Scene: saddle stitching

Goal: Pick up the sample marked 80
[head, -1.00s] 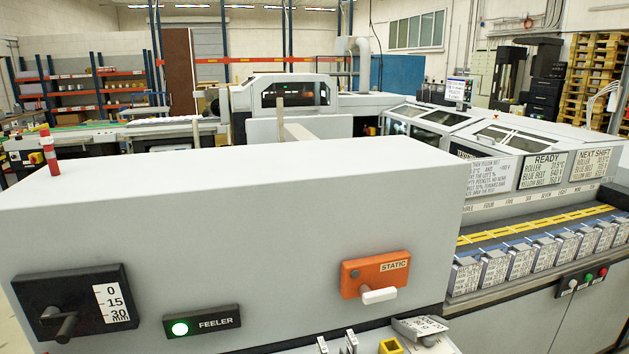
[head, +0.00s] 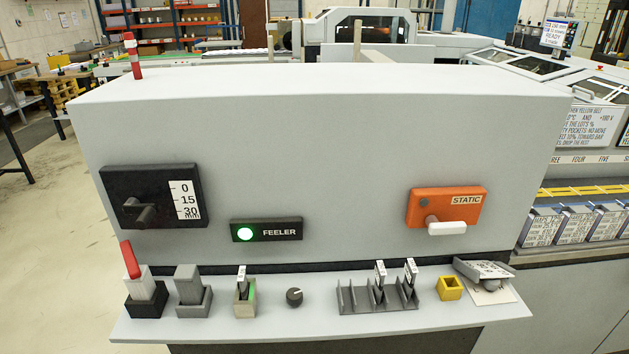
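Several small holders stand on the shelf of the grey machine. A grey slotted rack (head: 352,300) holds two upright pieces with white label tops, a left one (head: 379,278) and a right one (head: 410,275). A third labelled piece (head: 241,280) stands in a beige holder (head: 244,310) with a green strip beside it. The marks on these labels are too small to read, so I cannot tell which is marked 80. Neither of my grippers is in view.
The shelf (head: 320,326) also bears a red-handled tool (head: 130,260) in a black holder, a grey block (head: 188,284), a knob (head: 294,297), a yellow cup (head: 450,288) and a tilted printed plate (head: 484,269). Above are the FEELER panel (head: 280,229) and orange STATIC box (head: 465,202).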

